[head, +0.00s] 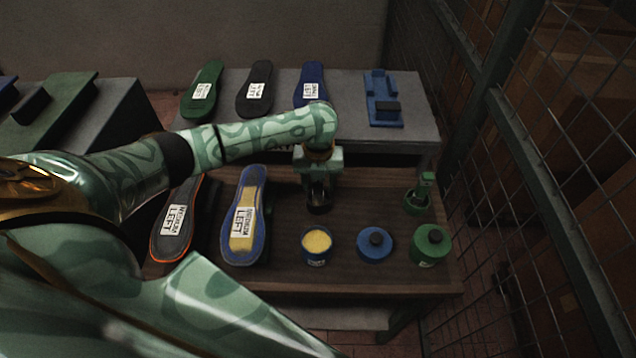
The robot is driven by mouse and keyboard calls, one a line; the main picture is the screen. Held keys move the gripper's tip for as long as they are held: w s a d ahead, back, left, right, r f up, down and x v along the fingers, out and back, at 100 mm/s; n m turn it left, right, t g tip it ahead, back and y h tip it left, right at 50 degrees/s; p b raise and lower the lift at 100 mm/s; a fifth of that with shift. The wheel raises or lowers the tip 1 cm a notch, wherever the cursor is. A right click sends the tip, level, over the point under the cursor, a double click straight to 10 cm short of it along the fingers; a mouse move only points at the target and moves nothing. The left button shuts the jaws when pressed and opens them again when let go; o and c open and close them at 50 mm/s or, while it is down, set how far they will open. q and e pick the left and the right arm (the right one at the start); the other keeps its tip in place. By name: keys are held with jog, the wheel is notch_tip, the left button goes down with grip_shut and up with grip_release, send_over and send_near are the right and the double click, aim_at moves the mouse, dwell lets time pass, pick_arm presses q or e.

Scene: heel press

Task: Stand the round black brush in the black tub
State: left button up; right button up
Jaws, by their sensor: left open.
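My left gripper (319,190) points straight down over the back middle of the brown wooden bench. Its jaws are open. A dark, rounded shape shows right at and below its fingertips; it may be the black tub, the round black brush or both, but the gripper and the dim light hide which. I cannot tell whether the fingers touch it. No other round black brush or black tub shows clearly. My right gripper is not in view.
On the brown bench (290,278) stand a blue pot of yellow paste (317,256), a blue lid (367,249), a green pot (428,256) and a green tub with a green brush (415,205). Two shoe soles lie left. A grey shelf (425,120) stands behind; wire mesh borders the right.

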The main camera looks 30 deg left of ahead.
pick_arm(q)
notch_tip(320, 180, up, 10)
jog(key=p, duration=0.3)
jog(key=shift+r, duration=0.4)
dwell(0.9)
